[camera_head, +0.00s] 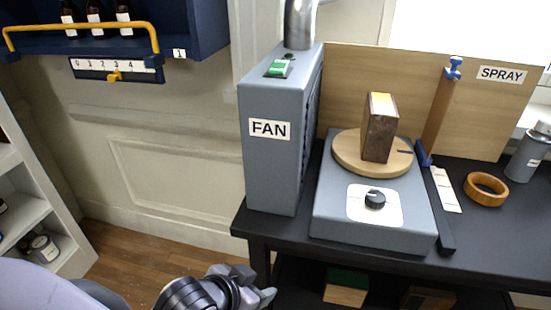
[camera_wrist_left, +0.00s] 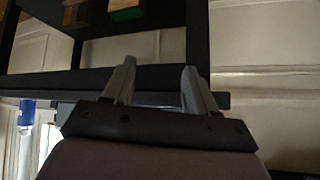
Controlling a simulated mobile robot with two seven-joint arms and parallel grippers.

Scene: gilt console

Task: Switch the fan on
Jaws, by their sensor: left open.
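The fan (camera_head: 270,170) is a tall grey-blue box with a white FAN label, standing at the left end of the black table. Its switch (camera_head: 278,68) is a green and white rocker on the top face, with a metal duct behind it. I cannot tell which way the rocker is tilted. My left gripper (camera_head: 266,296) is low at the bottom of the head view, below the tabletop and well under the fan. In the left wrist view its two fingers (camera_wrist_left: 158,85) are apart with nothing between them. My right gripper is not in view.
A grey unit with a dial (camera_head: 375,199) and a round wooden turntable (camera_head: 345,157) bearing a brown block (camera_head: 379,128) stands right of the fan. The black table's edge (camera_head: 262,235) lies above my left gripper. A blue wall shelf with a yellow rail (camera_head: 80,27) hangs at left.

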